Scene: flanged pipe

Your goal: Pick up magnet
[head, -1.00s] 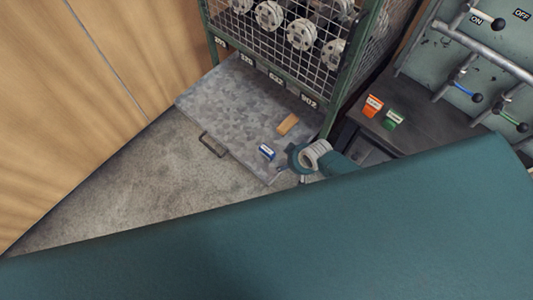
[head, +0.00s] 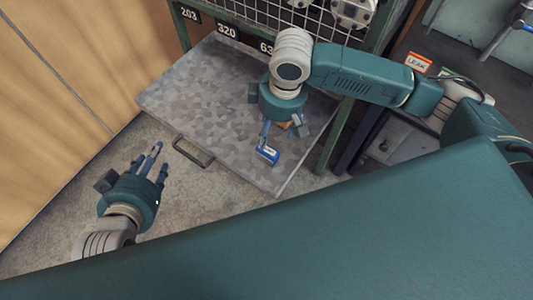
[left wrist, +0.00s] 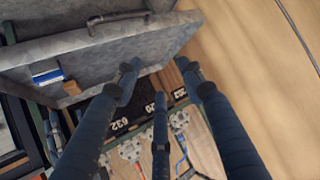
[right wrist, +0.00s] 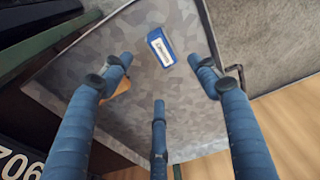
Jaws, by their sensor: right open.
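A small blue block with a white label (head: 267,154) lies on the grey metal tray (head: 200,80); its lettering is too small to read, and I cannot tell for sure that it is the magnet. It also shows in the right wrist view (right wrist: 161,47) and the left wrist view (left wrist: 47,76). My right gripper (head: 284,135) is open and empty above the tray, close to the blue block. In the right wrist view the block lies beyond its spread fingers. My left gripper (head: 154,161) is open and empty left of the tray handle.
An orange-brown block (right wrist: 122,88) lies on the tray, partly hidden by a right finger. The tray has a handle (head: 193,152) at its front. A green-framed mesh cage (head: 240,22) stands behind, a wooden panel (head: 60,80) at left. An orange label (head: 418,63) is at right.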

